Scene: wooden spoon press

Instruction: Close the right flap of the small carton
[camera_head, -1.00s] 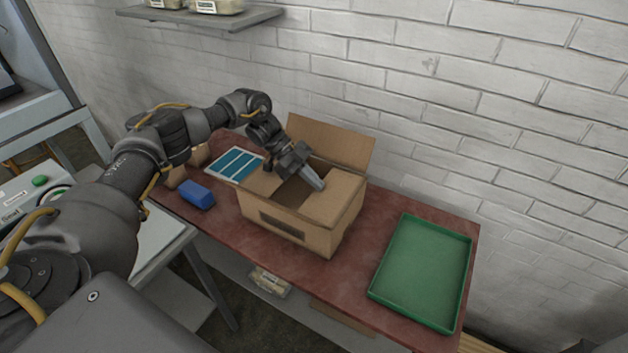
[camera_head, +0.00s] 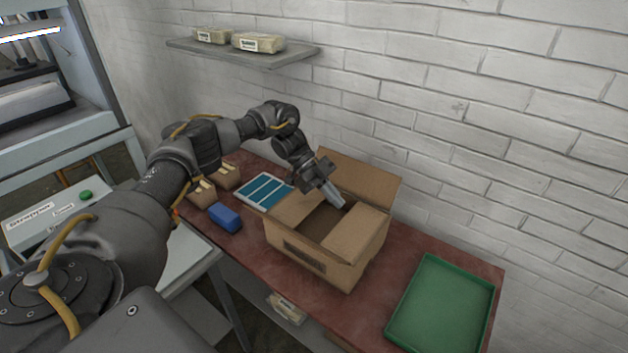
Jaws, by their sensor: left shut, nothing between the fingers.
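The small carton (camera_head: 322,262) stands on the red-brown table. Its right flap (camera_head: 356,234) lies folded inward over the right part of the opening, perhaps slightly raised. Its left flap (camera_head: 294,207) lies inward over the left part, and the back flap (camera_head: 362,182) stands up. The middle of the opening shows dark inside. My left gripper (camera_head: 338,203) is shut and empty, above the back of the opening. Its fingertips point down to the right, close to the right flap's far left corner; I cannot tell whether they touch. My right gripper is not in view.
A green tray (camera_head: 395,335) lies to the carton's right on the table (camera_head: 402,262). A blue block (camera_head: 225,217) and a blue-and-white sheet (camera_head: 265,190) lie to its left. A wall shelf (camera_head: 245,55) with packages hangs above, against the white brick wall.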

